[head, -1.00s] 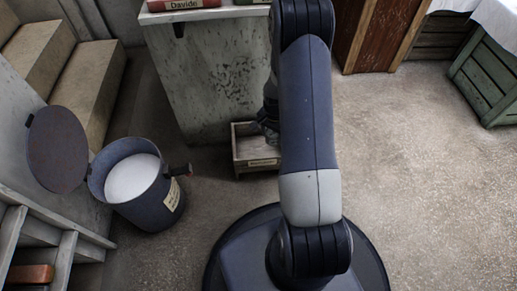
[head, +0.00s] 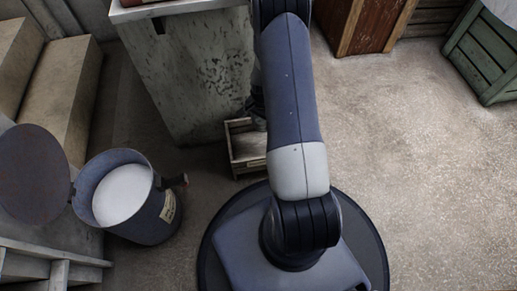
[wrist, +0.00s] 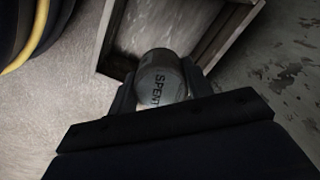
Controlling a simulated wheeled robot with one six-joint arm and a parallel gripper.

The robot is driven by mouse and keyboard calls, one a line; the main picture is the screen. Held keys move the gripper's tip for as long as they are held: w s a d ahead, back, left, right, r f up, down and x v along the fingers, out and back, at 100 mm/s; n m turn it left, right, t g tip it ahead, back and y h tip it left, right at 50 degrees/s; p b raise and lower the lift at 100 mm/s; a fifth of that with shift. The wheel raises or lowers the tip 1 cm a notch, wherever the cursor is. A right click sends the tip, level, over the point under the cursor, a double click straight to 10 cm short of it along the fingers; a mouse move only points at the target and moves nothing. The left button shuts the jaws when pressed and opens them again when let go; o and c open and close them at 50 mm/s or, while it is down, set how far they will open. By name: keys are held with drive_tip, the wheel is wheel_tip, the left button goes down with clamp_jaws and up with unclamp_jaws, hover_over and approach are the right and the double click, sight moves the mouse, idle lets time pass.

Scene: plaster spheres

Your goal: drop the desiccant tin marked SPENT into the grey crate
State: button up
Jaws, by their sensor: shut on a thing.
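My gripper (wrist: 159,84) is shut on a small round pale-grey tin (wrist: 155,88) marked SPENT. In the wrist view the tin sits between the two dark fingers, over or in front of an open crate. The crate (wrist: 104,45) is a shallow wooden box, greyish inside, with its floor bare where it shows. In the head view the crate (head: 234,150) stands on the floor by the cabinet, with a label too small to read. My arm hides the tin and most of my gripper there.
A blue-grey bin (head: 150,222) with its lid (head: 32,172) open and white contents stands left of the crate. A worn pale cabinet (head: 185,80) rises behind the crate. A green slatted crate (head: 480,60) is at the far right. The floor (head: 420,180) at right is clear.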

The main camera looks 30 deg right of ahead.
drive_tip(key=shift+f+b, duration=0.55)
drive_tip(key=shift+f, duration=0.8)
drive_tip(key=o, duration=1.1)
drive_tip(key=shift+r, duration=0.15)
wheel_tip(320, 180, up, 11)
drive_tip(key=p, duration=0.4)
drive_tip(key=shift+f+p, duration=0.2)
drive_tip(key=shift+p, duration=0.15)
